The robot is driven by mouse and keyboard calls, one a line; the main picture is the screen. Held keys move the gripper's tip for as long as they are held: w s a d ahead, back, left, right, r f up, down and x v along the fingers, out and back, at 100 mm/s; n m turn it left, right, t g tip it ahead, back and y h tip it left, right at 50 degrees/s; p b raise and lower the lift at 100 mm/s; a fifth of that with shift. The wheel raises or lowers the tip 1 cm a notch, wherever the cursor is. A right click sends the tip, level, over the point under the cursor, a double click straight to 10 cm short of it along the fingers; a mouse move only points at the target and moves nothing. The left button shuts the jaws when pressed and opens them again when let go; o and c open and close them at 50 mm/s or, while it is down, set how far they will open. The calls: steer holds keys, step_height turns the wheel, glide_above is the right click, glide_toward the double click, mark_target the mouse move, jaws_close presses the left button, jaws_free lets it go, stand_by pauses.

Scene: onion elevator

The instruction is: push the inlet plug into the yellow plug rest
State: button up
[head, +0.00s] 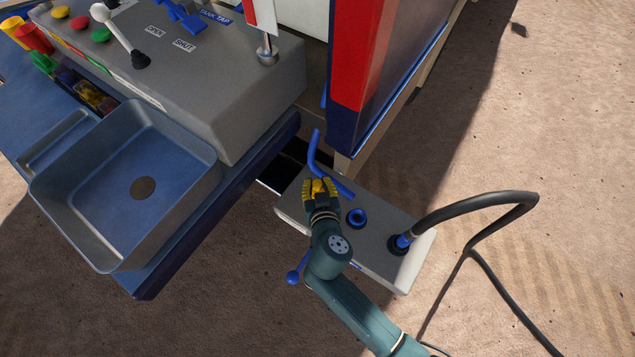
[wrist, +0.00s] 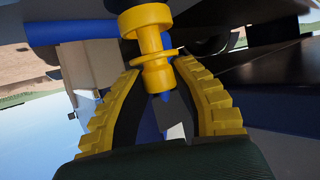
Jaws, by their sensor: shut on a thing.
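My gripper (head: 320,184), with ridged yellow fingers, is over the far left end of the grey box. In the wrist view my gripper (wrist: 158,68) is shut on a yellow stepped piece with a thin collar, which I take to be the inlet plug (wrist: 157,74). A wider yellow end (wrist: 145,19) of this piece reaches beyond the fingertips, and a small blue tip shows between the fingers. I cannot tell a separate yellow plug rest apart from it. In the head view the fingers mostly hide the held piece.
A bent blue pipe (head: 314,150) runs just behind my gripper. A blue basin (head: 85,205) and grey control panel (head: 215,95) stand left. Open ground lies right.

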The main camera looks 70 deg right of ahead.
steer(key=shift+f, duration=0.15)
steer(key=shift+f+b, duration=0.3)
steer(key=shift+b, duration=0.25)
steer(key=shift+f+b, duration=0.45)
steer(key=shift+b, duration=0.15)
steer(key=o, duration=0.9)
steer(key=shift+o, duration=0.2)
steer(key=v, duration=1.2)
